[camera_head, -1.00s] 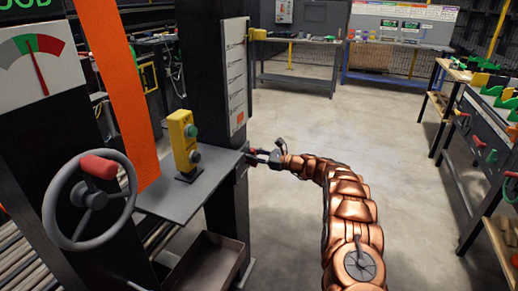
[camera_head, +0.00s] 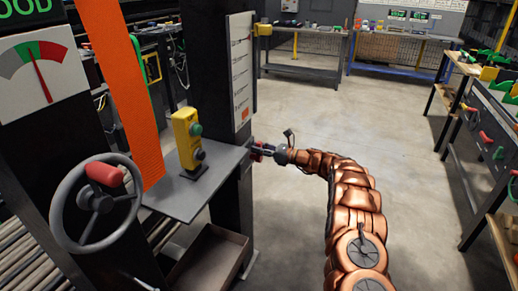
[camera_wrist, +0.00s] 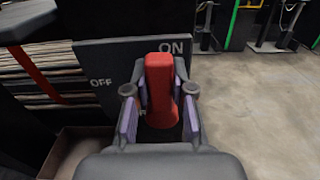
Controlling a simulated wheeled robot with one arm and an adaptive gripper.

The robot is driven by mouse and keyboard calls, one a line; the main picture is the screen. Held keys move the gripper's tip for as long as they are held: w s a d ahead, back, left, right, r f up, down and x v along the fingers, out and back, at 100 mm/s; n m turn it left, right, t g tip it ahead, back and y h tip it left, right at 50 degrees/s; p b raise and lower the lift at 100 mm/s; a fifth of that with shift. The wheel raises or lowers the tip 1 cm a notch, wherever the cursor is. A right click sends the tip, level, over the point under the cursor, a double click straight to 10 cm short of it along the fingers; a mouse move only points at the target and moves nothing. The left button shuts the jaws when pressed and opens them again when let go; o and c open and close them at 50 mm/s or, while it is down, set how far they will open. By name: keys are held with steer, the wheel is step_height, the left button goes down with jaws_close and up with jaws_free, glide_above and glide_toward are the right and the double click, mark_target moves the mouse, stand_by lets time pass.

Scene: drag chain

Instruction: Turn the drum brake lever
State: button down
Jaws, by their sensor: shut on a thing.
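The red lever (camera_wrist: 159,80) stands up in the middle of the wrist view, in front of a dark plate (camera_wrist: 95,62) marked ON and OFF. Its upper end is just beside the ON mark; OFF is to its left. My gripper (camera_wrist: 160,98) is shut on the lever, with a finger on each side. In the head view my gripper (camera_head: 268,151) is at the side of the dark post, right of the grey shelf. A small red part of the lever (camera_head: 256,150) shows there; the plate is hidden from that side.
A yellow button box (camera_head: 187,142) stands on the grey shelf (camera_head: 185,200). A handwheel with a red knob (camera_head: 97,203) and a dial (camera_head: 40,75) are at the left. An open tray (camera_head: 208,262) is below. Benches line the back and right; the floor between is clear.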

steer(key=c, duration=1)
jaws_free()
steer(key=shift+a, duration=0.1)
steer(key=shift+o, duration=0.2)
steer(key=v, duration=1.2)
